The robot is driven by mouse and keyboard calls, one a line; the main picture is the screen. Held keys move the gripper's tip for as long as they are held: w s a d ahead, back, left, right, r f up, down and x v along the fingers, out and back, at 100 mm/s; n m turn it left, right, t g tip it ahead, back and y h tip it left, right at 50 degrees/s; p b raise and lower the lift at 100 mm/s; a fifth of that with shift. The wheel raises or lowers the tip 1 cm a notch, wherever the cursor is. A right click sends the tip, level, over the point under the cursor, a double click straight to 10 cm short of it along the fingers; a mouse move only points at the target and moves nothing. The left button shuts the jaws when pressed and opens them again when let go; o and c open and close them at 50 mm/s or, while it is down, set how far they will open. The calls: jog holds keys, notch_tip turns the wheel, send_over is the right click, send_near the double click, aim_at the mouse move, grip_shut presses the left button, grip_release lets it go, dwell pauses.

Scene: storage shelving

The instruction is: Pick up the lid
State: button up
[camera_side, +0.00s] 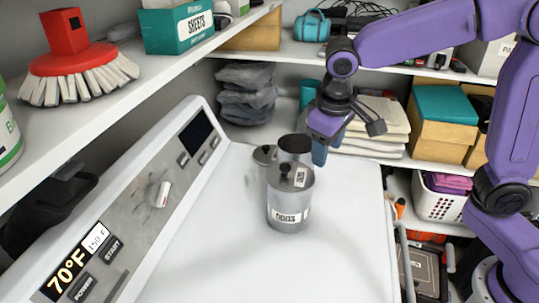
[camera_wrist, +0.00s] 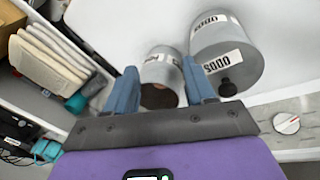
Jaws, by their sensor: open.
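A small grey lid (camera_side: 265,155) with a black knob shows on the white surface, behind and left of the front canister. It is partly hidden, and I cannot make it out in the wrist view. An open metal canister (camera_side: 294,146) with a dark brown inside stands just right of it; it also shows in the wrist view (camera_wrist: 160,74). A larger metal canister (camera_side: 290,212) in front wears its own lid with a black knob (camera_wrist: 228,88). My gripper (camera_side: 320,154) is open and empty, pointing down just right of the open canister. In the wrist view its blue fingers (camera_wrist: 160,84) frame that canister.
A sloped control panel (camera_side: 150,205) rises on the left. A shelf with a red brush (camera_side: 75,70) overhangs the upper left. Folded cloths (camera_side: 375,128) and grey bags (camera_side: 246,92) lie behind. The white surface (camera_side: 225,255) is clear in front.

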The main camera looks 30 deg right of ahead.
jog(key=w+a+m+h, duration=0.2)
jog(key=w+m, duration=0.4)
jog(key=w, duration=0.7)
jog(key=m, duration=0.9)
send_near(266, 146)
jog(key=f, duration=0.2)
jog(key=shift+d+x, duration=0.15)
jog(key=shift+x, duration=1.55)
jog(key=shift+d+x, duration=0.15)
jog(key=shift+x, duration=1.5)
jog(key=shift+w+r, duration=0.1)
jog(key=shift+w, duration=0.05)
grip_shut()
